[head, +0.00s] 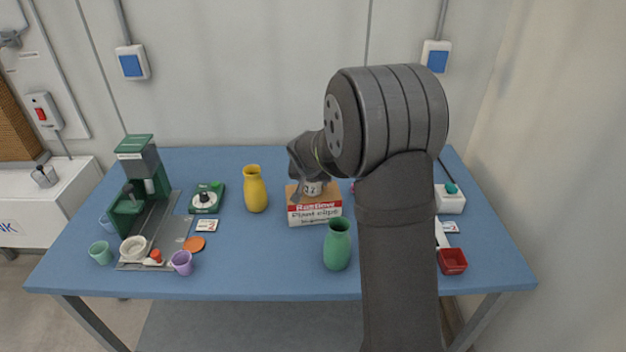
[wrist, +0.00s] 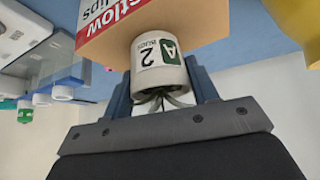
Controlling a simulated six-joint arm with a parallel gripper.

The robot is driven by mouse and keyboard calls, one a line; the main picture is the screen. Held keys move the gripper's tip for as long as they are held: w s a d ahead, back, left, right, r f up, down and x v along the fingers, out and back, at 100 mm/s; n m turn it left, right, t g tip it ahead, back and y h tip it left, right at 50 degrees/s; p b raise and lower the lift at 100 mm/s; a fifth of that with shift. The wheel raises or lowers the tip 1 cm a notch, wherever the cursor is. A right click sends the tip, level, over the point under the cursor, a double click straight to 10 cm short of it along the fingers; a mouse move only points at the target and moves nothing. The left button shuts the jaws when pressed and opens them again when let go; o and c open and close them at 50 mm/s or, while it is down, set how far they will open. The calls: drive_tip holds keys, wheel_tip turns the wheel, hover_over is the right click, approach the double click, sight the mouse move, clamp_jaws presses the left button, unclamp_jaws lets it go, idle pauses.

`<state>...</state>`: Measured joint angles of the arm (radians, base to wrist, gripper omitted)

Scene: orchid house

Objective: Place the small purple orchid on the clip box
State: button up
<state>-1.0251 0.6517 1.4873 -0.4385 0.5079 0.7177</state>
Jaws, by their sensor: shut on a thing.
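Thin dark roots or stems show at the pot's near end. I take it for the small purple orchid; no purple bloom shows. In the head view the pot (head: 312,188) is at the top of the box, partly behind my gripper (head: 308,172). I cannot tell whether it touches.
A yellow vase (head: 255,189) stands left of the box and a green vase (head: 337,245) in front of it. A green machine (head: 137,185) and cups are at the left. My arm hides part of the table.

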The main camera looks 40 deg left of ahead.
drive_tip(key=shift+f, duration=0.1)
drive_tip(key=o, duration=1)
drive_tip(key=shift+o, duration=0.2)
drive_tip(key=shift+s+r, duration=0.15)
drive_tip(key=shift+r, duration=0.3)
drive_tip(key=v, duration=1.1)
drive_tip(key=shift+d, duration=0.2)
drive_tip(key=shift+r, duration=0.1)
drive_tip(key=x, duration=1.2)
drive_tip(key=shift+a, duration=0.1)
drive_tip(key=shift+r, duration=1.1)
